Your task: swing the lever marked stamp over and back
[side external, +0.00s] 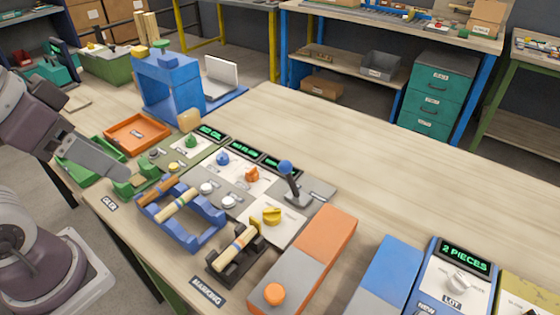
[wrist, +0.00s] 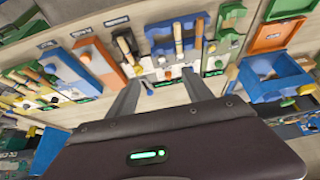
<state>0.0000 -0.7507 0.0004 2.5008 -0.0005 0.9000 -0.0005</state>
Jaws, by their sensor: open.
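A lever with a blue ball knob (side external: 287,178) stands on a grey base plate on the panel in the middle of the bench, its stick leaning slightly. A small plate beside its base is too small to read, so I cannot confirm the stamp mark. My gripper (wrist: 163,78) shows in the wrist view with its two fingers apart and nothing between them. In the side view my arm is at the far left, well away from the lever. I cannot pick out the lever clearly in the wrist view.
Around the lever are a yellow knob (side external: 271,215), an orange knob (side external: 252,174) and lit green displays. A blue cradle (side external: 183,225) with wooden pieces and an orange-grey box (side external: 305,262) stand nearer. A blue machine (side external: 168,86) stands behind.

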